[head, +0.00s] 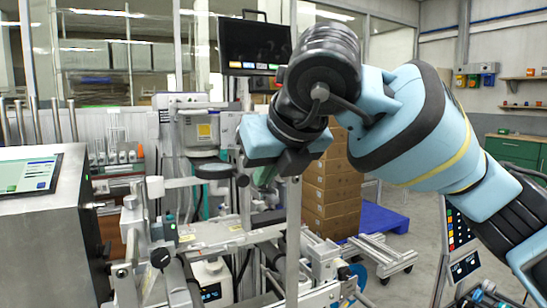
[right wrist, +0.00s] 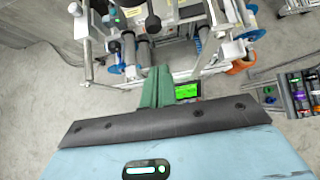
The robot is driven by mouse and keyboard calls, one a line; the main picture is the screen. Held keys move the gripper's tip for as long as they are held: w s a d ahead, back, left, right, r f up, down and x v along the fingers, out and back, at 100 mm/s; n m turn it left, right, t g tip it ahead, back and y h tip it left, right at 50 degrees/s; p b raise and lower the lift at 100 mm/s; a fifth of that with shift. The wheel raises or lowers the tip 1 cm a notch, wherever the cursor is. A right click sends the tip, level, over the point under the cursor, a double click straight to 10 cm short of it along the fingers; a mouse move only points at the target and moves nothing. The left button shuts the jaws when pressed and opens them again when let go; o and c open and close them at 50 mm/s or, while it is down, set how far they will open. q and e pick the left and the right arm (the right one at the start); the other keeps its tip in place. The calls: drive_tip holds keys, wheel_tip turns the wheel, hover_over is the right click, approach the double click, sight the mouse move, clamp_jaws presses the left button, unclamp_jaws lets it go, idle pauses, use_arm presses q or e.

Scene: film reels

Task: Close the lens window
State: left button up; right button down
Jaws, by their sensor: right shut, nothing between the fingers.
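My right gripper (head: 262,192) hangs in front of the machine in the middle of the head view. In the right wrist view its green fingers (right wrist: 157,72) are together, with nothing between them. A dark flat oval piece (head: 216,170), which may be the lens window, sits on a pale horizontal arm of the machine, just left of my gripper. I cannot tell whether it is open or closed, or whether my gripper touches it. My right arm and hand hide part of the machine behind them. My left gripper is not in view.
A steel cabinet with a screen (head: 27,175) stands at the left. A dark monitor (head: 254,45) hangs above the machine. Stacked brown boxes (head: 331,190) stand behind my arm. A button panel (head: 464,245) is at the right. Open floor shows in the right wrist view (right wrist: 35,95).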

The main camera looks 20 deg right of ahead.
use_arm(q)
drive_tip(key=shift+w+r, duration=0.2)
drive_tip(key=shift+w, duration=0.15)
use_arm(e)
drive_tip(key=w+f, duration=0.2)
drive_tip(key=w, duration=0.4)
drive_tip(key=shift+w+a, duration=0.15)
drive_tip(key=shift+w, duration=0.05)
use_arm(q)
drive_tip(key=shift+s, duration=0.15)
use_arm(e)
drive_tip(key=shift+f, duration=0.1)
